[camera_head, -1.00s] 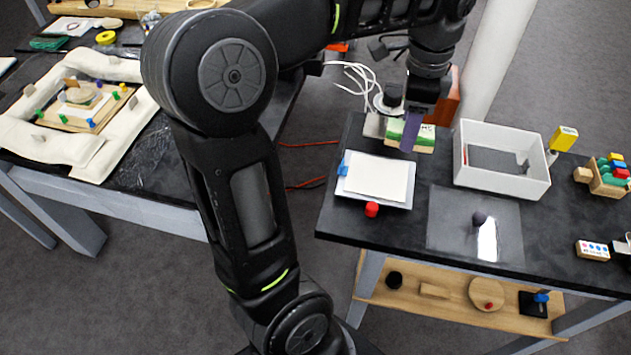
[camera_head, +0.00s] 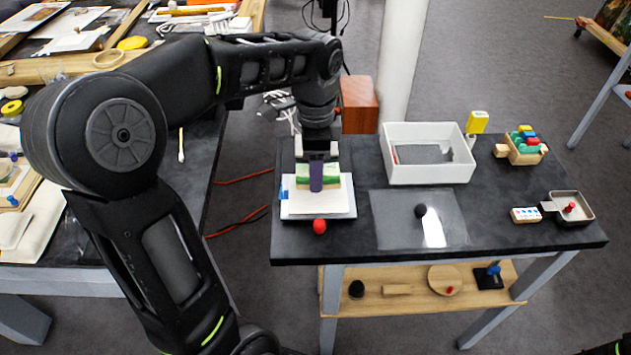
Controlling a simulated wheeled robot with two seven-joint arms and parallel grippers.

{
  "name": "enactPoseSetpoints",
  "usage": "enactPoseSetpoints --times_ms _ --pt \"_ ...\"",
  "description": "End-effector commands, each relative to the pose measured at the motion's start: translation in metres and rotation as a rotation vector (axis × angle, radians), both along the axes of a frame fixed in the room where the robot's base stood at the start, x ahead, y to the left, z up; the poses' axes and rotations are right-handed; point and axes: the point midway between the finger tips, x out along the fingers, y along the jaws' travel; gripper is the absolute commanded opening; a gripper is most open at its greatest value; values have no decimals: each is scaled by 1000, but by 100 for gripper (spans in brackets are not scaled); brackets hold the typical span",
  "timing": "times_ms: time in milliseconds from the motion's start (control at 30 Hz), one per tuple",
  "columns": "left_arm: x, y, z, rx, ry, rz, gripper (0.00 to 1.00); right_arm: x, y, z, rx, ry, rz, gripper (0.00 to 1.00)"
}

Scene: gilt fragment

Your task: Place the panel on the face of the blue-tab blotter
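My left gripper (camera_head: 318,158) is above the blotter at the near table's left end, pointing down. It is shut on the panel (camera_head: 333,182), a small piece with white, green and tan bands. A purple upright strip in front of the panel hides part of it and the grip. The blue-tab blotter (camera_head: 300,206) is a white sheet on a grey base, with a blue tab (camera_head: 284,192) on its left edge.
A red knob (camera_head: 319,226) stands at the blotter's front edge. A wooden block (camera_head: 358,104) and white pole stand behind the table.

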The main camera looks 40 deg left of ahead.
Motion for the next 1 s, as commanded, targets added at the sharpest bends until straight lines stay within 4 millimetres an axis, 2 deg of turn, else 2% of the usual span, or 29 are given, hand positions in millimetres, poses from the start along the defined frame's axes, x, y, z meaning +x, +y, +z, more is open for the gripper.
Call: enactPoseSetpoints --times_ms 367,633,1000 --pt "0 0 -6 -1 1 0 12 0 0 0 0 0 0 36" --pt "-1 0 -39 -1 2 0 12 0 0 1 0 0 0 36" --pt "0 0 -44 -1 -1 0 12 0 0 -1 0 0 0 36"
